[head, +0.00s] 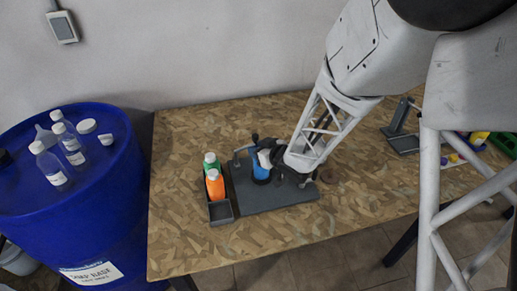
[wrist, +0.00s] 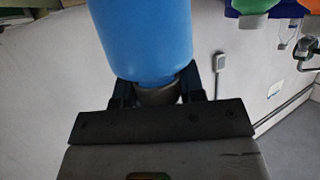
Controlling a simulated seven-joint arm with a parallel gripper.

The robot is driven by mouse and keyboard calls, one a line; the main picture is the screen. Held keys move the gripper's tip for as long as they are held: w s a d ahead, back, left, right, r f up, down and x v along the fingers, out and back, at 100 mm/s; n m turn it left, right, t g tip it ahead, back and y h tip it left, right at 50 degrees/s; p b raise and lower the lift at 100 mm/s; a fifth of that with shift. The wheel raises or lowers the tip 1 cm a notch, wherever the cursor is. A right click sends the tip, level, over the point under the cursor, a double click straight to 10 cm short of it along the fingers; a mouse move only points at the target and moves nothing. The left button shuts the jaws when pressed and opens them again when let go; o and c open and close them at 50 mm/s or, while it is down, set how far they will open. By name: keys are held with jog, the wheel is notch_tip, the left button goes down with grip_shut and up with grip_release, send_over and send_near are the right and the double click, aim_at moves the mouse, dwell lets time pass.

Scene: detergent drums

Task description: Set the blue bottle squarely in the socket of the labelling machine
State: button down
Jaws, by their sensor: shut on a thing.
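The blue bottle (head: 261,174) stands over the dark grey base of the labelling machine (head: 284,198) in the head view, looking roughly upright. In the wrist view the blue bottle (wrist: 145,38) fills the upper middle. My gripper (wrist: 158,94) is shut on its narrow grey neck or cap end, one dark finger on each side. In the head view my gripper (head: 276,158) comes in from the right and partly covers the bottle and machine. The socket and the bottle's lower end are not clear, so I cannot tell whether the bottle is seated.
A dark tray (head: 221,211) holding an orange bottle (head: 215,184) and a green bottle (head: 211,162) stands just left of the machine. A blue drum (head: 105,190) with several clear bottles is further left. Another grey device (head: 403,142) stands at right. The table's front is clear.

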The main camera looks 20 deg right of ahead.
jog(key=c, duration=0.6)
grip_release()
jog(key=shift+c, duration=0.2)
jog(key=shift+s, duration=0.1)
jog(key=v, duration=0.7)
jog(key=shift+s+d+r, duration=0.15)
jog(key=shift+s+r, duration=0.05)
jog(key=shift+s, duration=0.05)
